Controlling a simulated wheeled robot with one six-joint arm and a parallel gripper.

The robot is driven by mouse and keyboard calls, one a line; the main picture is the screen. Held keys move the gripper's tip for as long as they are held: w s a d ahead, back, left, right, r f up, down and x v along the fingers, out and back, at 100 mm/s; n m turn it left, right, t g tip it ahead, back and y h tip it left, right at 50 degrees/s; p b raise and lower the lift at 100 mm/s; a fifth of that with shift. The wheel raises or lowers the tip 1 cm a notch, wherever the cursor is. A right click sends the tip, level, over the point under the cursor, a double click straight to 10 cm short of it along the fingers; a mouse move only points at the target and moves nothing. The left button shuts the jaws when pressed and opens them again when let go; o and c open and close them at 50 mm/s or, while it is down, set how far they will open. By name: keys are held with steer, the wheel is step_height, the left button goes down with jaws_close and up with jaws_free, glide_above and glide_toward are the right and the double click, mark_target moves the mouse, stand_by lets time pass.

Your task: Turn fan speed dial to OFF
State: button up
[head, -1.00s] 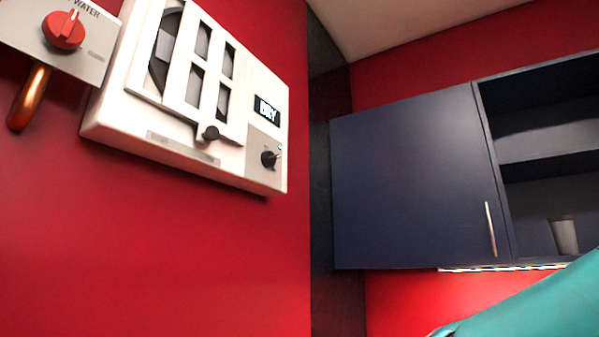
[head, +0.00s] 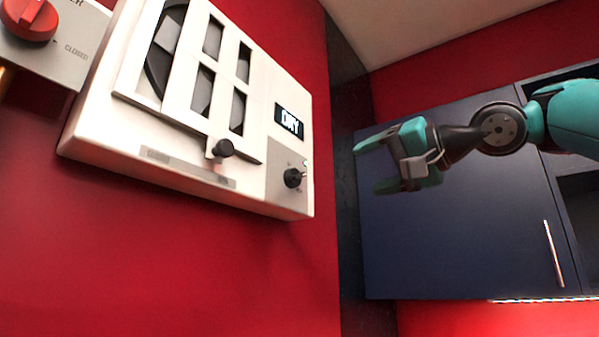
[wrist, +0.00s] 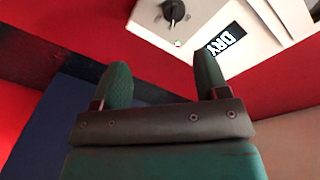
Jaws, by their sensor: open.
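The fan speed dial (head: 292,178) is a small black knob on a grey plate at the lower right of a white wall unit (head: 185,150). It also shows at the top of the wrist view (wrist: 172,10), just beyond the fingertips. Its exact setting is too small to read. My gripper (head: 366,166) is open and empty, to the right of the dial and apart from it in the head view. Its two green fingers point left toward the unit. In the wrist view my gripper (wrist: 160,75) has its fingers spread with nothing between them.
A display reading "DRY" (head: 288,121) sits above the dial. A black slider knob (head: 223,148) is left of it. A red water knob (head: 30,16) is at the far left. A dark blue cabinet (head: 450,245) stands behind my arm. The red wall below the unit is clear.

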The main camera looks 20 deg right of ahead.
mark_target(300, 176)
steer(key=r+p+x, duration=0.1)
steer(key=x, duration=0.4)
steer(key=p+x, duration=0.1)
steer(key=x, duration=0.4)
steer(key=r+p+x, duration=0.1)
steer(key=p+x, duration=0.1)
steer(key=x, duration=0.4)
steer(key=shift+s+a+r, duration=0.1)
steer(key=shift+a+r, duration=0.2)
steer(key=shift+r, duration=0.05)
steer(key=c, duration=0.9)
